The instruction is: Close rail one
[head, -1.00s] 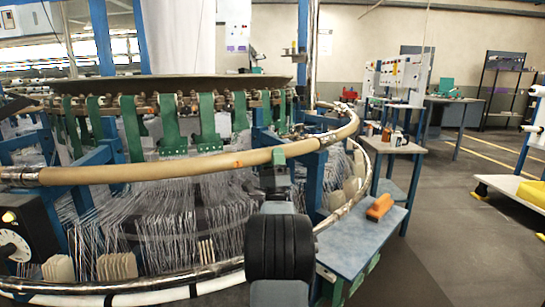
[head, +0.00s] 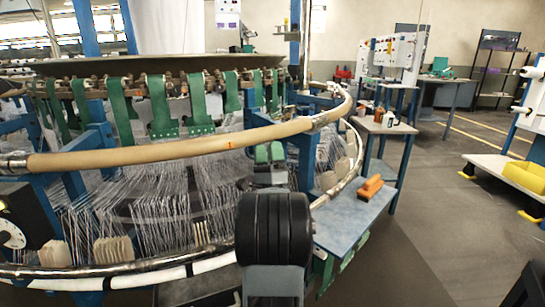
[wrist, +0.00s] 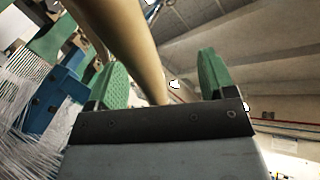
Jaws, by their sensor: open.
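The rail is a tan curved bar (head: 170,151) with metal sleeves, running around the front of the circular loom at about mid height. An orange mark shows on it. My gripper (head: 269,150) is at the rail's right part, its green fingers just below the bar in the head view. In the wrist view the gripper (wrist: 162,60) is open, with one green finger on each side. The rail (wrist: 135,45) comes down from the top and runs into the space between the fingers, nearer the left one. I cannot tell whether a finger touches it.
White threads (head: 150,205) hang below the rail. A lower metal rail (head: 130,268) curves along the loom's base. A blue-grey side table (head: 345,222) with an orange block (head: 370,187) stands to the right of my arm. Open floor (head: 435,200) lies farther right, before a cart with a yellow bin (head: 525,176).

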